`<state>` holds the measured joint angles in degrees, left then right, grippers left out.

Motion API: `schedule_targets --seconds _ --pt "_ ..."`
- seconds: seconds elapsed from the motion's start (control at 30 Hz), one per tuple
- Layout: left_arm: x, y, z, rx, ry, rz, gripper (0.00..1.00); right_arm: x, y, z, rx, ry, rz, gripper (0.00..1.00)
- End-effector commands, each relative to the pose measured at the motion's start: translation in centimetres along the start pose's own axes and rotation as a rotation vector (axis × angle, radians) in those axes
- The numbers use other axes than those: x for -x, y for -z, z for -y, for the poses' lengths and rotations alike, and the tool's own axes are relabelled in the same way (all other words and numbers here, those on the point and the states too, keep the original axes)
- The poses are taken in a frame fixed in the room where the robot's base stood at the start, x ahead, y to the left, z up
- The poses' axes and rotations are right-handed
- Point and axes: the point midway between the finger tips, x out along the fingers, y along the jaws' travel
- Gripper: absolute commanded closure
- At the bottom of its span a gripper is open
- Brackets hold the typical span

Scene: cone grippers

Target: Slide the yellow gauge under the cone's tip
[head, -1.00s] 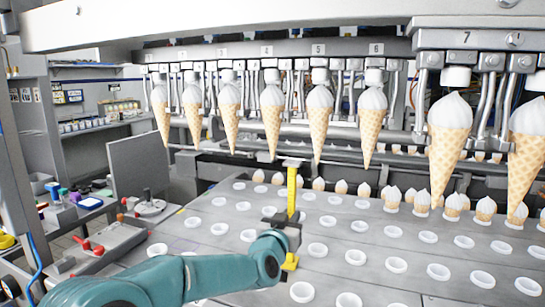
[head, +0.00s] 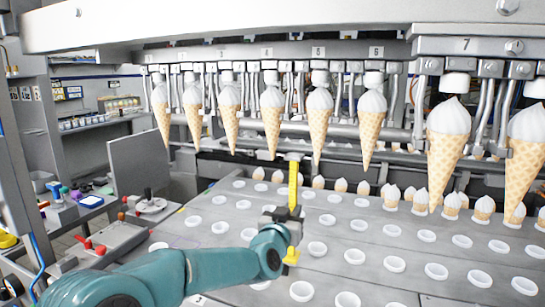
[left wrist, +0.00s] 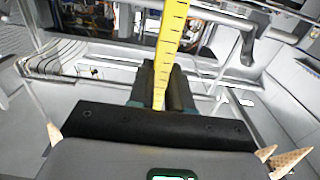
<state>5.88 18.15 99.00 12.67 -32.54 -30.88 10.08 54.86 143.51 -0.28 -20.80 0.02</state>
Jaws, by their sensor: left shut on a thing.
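The yellow gauge (head: 293,186) is an upright ruler-like strip with a small grey piece across its top and a yellow foot below. My left gripper (head: 284,214) is shut on it and holds it above the grey tray deck. The gauge's marked strip also shows in the left wrist view (left wrist: 172,42), rising from between the jaws (left wrist: 162,88). In the head view, the gauge's top appears between the tips of the cone under 4 (head: 271,118) and the cone under 5 (head: 319,112), near tip height. The depth gap to either tip is unclear. My right gripper is out of view.
More cones hang in a row, with large ones (head: 446,145) at the right. The deck (head: 225,245) has rows of white-rimmed holes. Small cones (head: 451,204) stand in holes at the back. A red-handled control box (head: 95,250) is at left.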

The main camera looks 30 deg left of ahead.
Motion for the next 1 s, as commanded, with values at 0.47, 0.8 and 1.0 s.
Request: schedule_targets --seconds 0.47,0.8,1.0 --pt "3.2 0.3 0.0 0.001 0.000 -0.004 1.00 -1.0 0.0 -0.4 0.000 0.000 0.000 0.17" --pt "6.2 0.5 0.0 0.001 0.000 -0.004 1.00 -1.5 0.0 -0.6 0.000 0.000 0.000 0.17" --pt "7.9 0.7 0.0 0.001 0.000 -0.003 1.00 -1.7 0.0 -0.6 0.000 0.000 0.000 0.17"
